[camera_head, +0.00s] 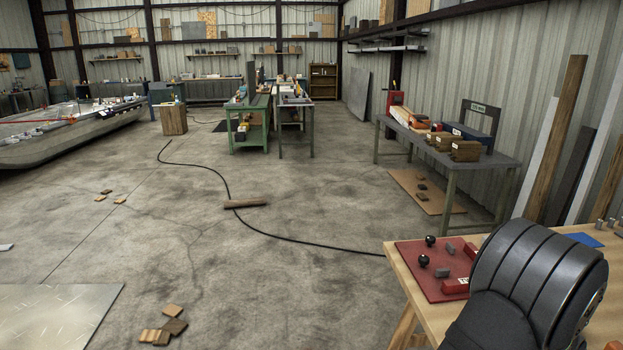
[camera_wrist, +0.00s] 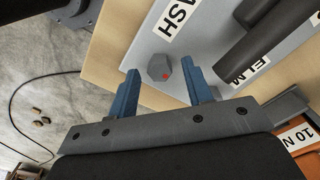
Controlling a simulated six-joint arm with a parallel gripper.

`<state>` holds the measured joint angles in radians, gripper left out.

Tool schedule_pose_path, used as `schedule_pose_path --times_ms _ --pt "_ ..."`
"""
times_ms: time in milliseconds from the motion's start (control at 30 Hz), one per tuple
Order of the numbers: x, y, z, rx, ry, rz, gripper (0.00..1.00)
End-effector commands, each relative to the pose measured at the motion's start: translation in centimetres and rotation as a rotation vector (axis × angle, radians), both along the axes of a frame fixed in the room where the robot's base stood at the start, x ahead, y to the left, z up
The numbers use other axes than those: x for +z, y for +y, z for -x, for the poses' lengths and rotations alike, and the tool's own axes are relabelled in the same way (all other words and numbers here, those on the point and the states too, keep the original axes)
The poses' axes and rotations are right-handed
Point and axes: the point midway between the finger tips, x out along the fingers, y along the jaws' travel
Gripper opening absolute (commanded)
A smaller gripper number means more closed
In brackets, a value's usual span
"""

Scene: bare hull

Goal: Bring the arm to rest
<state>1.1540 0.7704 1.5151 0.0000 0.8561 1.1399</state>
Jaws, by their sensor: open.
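In the wrist view my gripper (camera_wrist: 160,67) has its two blue fingers spread apart. A grey hexagonal piece (camera_wrist: 154,62) with a red dot shows between the fingertips. It appears to lie on a light grey board (camera_wrist: 140,40) beyond the fingers, and I cannot tell how far below them. Nothing is visibly gripped. In the head view a dark link of my arm fills the lower right over the wooden workbench (camera_head: 408,262), and my gripper is hidden there.
The grey board carries labels, one reading ELM, and dark cylinders (camera_wrist: 270,40) at the right. A grey table (camera_head: 480,150) stands behind. Open floor lies left, crossed by a black cable (camera_head: 290,238).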

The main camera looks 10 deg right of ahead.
Motion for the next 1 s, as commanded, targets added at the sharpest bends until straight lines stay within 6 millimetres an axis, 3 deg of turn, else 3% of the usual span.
schedule_pose_path --times_ms 267,1000 --pt "2.1 -0.1 0.0 -0.001 -0.002 0.003 0.46" --pt "16.8 0.0 0.0 -0.001 -0.002 0.003 0.46"
